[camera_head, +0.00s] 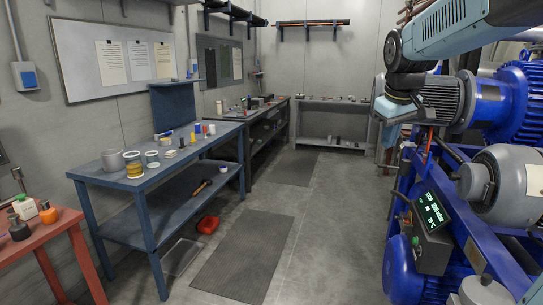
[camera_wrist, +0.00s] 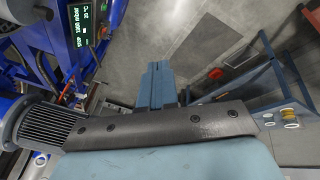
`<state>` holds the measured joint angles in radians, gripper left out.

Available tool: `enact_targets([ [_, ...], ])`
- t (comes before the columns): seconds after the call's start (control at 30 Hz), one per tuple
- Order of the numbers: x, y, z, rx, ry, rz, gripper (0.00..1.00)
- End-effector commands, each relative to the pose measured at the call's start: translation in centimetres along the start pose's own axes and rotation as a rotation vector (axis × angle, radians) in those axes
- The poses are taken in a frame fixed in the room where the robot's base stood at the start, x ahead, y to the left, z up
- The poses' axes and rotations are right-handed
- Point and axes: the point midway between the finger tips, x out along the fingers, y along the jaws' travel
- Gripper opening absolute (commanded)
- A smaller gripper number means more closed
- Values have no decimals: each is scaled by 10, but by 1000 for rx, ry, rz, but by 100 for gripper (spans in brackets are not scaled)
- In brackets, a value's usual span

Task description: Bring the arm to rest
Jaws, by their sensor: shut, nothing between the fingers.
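My arm reaches in from the upper right of the head view, bent at a dark joint, with its light-blue end hanging beside the blue machine (camera_head: 430,222). In the wrist view my gripper (camera_wrist: 158,70) shows as two blue fingers held together beyond a dark curved bar. The fingers are shut and empty, and nothing touches their tips. In the head view the fingertips are hard to make out.
The machine's finned motor (camera_head: 443,98) is close to my arm; the wrist view also shows a finned motor (camera_wrist: 45,127) and a lit display (camera_wrist: 82,22). A blue workbench (camera_head: 120,180) with jars stands left. The floor with a dark mat (camera_head: 243,258) is open between.

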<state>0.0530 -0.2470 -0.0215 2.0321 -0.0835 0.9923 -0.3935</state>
Motion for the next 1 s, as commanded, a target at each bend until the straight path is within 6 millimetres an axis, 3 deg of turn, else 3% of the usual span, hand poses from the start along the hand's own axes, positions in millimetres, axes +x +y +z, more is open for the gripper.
enact_targets([
  [0.27, -18, -51, 72, 143, 64, -19, 0],
  [0.6, -14, -105, 155, 311, 127, -52, 0],
  [0.8, -8, -119, 179, 364, 145, -63, 0],
  [1.0, -6, -121, 183, 375, 147, -66, 0],
])
